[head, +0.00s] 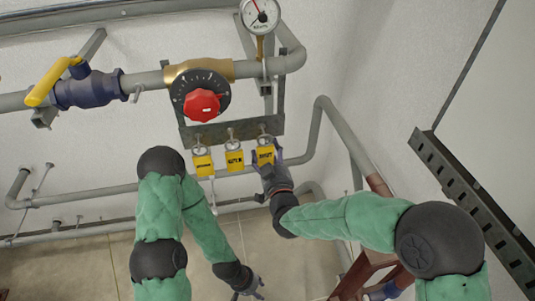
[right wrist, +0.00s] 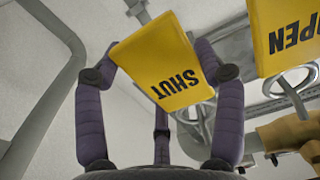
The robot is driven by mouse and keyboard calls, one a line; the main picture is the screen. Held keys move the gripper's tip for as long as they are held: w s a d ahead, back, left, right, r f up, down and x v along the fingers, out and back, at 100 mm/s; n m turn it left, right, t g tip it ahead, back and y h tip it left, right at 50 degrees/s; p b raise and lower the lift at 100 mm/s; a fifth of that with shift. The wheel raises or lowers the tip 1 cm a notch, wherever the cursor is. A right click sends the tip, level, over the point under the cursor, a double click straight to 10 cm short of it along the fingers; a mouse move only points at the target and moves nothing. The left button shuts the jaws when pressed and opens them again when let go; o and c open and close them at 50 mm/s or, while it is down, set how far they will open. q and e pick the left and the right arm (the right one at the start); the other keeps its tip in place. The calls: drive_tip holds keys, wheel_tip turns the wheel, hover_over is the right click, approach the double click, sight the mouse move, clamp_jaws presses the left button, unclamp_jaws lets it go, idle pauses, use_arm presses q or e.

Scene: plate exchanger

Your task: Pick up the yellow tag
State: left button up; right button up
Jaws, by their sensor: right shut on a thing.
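Several yellow tags hang in a row on hooks below the grey bracket: a left tag (head: 202,165), a middle tag (head: 235,160) and a right tag (head: 265,155). My right gripper (head: 268,163) is at the right tag. In the right wrist view this tag (right wrist: 165,62) reads SHUT, upside down, and sits between my purple fingers, which are shut on it. A neighbouring tag (right wrist: 290,35) reading OPEN is beside it, apart from the fingers. My left gripper (head: 248,288) is low, far below the tags, with its fingers spread and nothing seen between them.
The grey bracket (head: 225,132) is fixed under a pipe with a red knob (head: 202,105), a gauge (head: 260,16) and a yellow-handled valve (head: 55,80). A grey pipe (head: 320,130) bends close to the right of the tags. Tiled floor (head: 305,265) lies below.

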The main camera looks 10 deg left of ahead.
drive_tip(key=shift+r+p, duration=0.3)
drive_tip(key=shift+r, duration=0.45)
drive_tip(key=p+v, duration=0.2)
drive_tip(key=v, duration=1.6)
drive_tip(key=shift+p, duration=0.3)
drive_tip(key=b+x, duration=0.3)
drive_tip(key=x, duration=0.6)
idle(1.4)
drive_tip(key=shift+b+x, duration=1.35)
drive_tip(key=shift+x, duration=2.3)
